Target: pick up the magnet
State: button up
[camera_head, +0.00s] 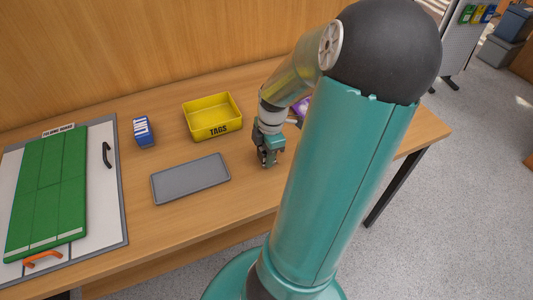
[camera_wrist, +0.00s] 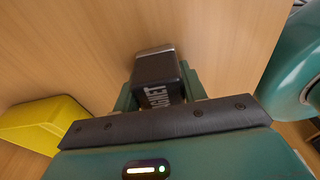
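The magnet is a dark block with a grey metal end and the word MAGNET on its side; it shows in the wrist view (camera_wrist: 156,72). My gripper (camera_wrist: 160,88) has its two green fingers on either side of the magnet, with no clear gap, and looks shut on it. In the head view my gripper (camera_head: 267,160) points down, low over the table, right of the grey tray. The magnet is mostly hidden by the fingers there. I cannot tell whether it touches the table.
The grey tray (camera_head: 190,179) lies empty on the wooden table (camera_head: 150,225). A yellow TAGS bin (camera_head: 213,131) stands behind it, with a blue-and-white box (camera_head: 143,131) to its left. A green folding board (camera_head: 48,195) lies at far left. A purple item (camera_head: 301,105) is partly hidden behind my arm.

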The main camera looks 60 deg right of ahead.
jog(key=shift+r, duration=0.15)
jog(key=shift+r, duration=0.2)
notch_tip(320, 180, up, 3)
jog(key=shift+s+f, duration=0.1)
jog(key=shift+s, duration=0.05)
jog(key=s+a+r, duration=0.5)
jog(key=s+r, duration=0.4)
jog(key=s, duration=0.3)
jog(key=shift+s+r, duration=0.25)
jog(key=shift+s, duration=0.15)
